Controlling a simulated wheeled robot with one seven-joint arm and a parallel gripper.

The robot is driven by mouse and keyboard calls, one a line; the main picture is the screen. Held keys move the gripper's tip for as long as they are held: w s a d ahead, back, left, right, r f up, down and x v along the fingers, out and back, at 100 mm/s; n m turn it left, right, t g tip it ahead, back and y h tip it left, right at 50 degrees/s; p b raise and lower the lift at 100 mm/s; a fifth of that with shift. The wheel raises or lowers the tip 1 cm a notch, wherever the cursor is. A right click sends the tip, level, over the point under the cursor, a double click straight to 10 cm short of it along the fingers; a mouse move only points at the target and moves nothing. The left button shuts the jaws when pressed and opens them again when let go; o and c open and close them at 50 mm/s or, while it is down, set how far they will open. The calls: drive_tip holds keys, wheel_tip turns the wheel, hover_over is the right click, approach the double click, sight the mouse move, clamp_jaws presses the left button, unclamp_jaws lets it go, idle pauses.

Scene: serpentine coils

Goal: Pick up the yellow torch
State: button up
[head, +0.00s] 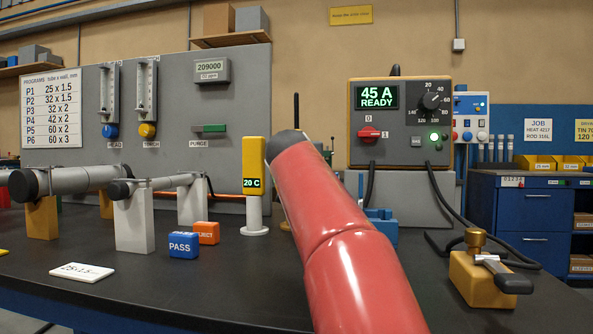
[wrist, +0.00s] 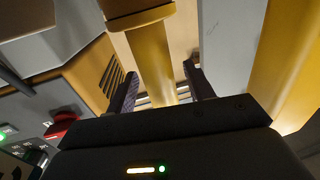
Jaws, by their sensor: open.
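A yellow bar with a wider cap, which looks like the yellow torch (wrist: 150,58), stands between the two dark fingers of my gripper (wrist: 160,72) in the wrist view. The fingers are open, with a gap on each side of it; I see no clear contact. In the head view my red arm reaches forward over the bench and hides my gripper and most of what is behind it, so I cannot make out the torch there.
A yellow "20 C" gauge (head: 253,165) on a white post stands just left of my arm. The welding power unit (head: 400,120) stands behind, to the right. Tubes on supports (head: 134,225) fill the left; a yellow block with a black handle (head: 475,280) sits at right.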

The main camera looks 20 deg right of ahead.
clamp_jaws()
drive_tip(key=shift+r, duration=0.1)
